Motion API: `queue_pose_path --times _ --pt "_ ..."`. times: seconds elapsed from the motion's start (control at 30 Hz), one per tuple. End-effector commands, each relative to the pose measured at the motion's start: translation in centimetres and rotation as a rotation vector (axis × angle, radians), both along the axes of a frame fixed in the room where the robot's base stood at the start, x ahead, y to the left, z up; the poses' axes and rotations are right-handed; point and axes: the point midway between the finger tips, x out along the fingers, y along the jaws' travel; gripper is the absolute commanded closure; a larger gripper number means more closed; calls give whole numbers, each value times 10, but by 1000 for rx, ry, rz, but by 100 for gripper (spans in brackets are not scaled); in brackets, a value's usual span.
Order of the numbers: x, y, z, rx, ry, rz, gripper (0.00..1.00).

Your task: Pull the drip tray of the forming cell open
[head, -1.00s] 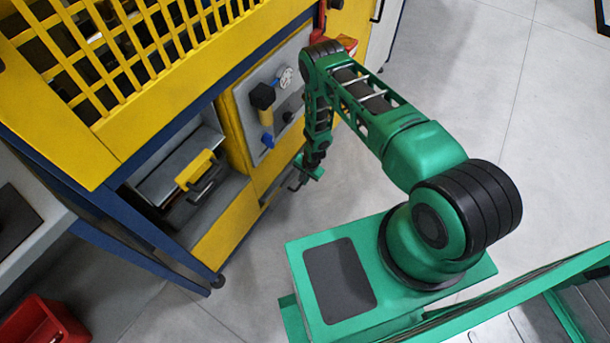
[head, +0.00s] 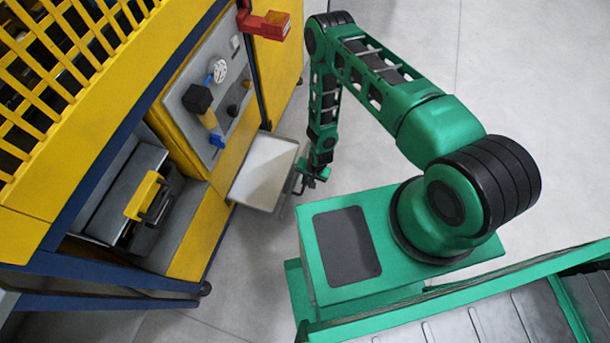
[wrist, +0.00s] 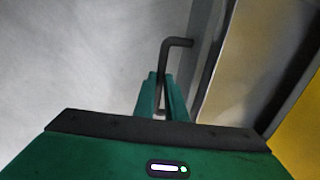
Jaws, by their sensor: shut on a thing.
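The drip tray (head: 264,172) is a shallow light-grey tray low on the yellow forming cell (head: 240,127). It stands well out from the cell's front in the head view, its inside visible. In the wrist view the tray (wrist: 240,75) lies to the right, with a dark bar handle (wrist: 178,42) on its front edge. My gripper (head: 316,176) is at the tray's outer edge. In the wrist view my gripper (wrist: 160,98) has its green fingers shut on the handle; the part between the fingers is mostly hidden.
A control panel with a gauge (head: 218,71) and knobs is above the tray. A yellow-handled case (head: 145,196) sits in the open bay to the left. A red box (head: 268,24) sticks out at the top. Bare floor (head: 400,30) lies beyond my arm.

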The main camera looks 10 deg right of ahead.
Motion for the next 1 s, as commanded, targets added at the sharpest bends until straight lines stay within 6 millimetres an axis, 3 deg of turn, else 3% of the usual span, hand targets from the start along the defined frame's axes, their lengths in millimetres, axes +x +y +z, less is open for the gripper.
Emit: queue_pose_path --times 0.43,0.47,0.53,0.87,1.0 --pt "2 -1 0 -4 -9 7 100" --pt "2 -1 0 -4 -9 7 87" --pt "2 -1 0 -4 -8 7 70" --pt "-1 0 2 -2 -5 8 70" --pt "-1 -1 13 -2 -5 8 70"
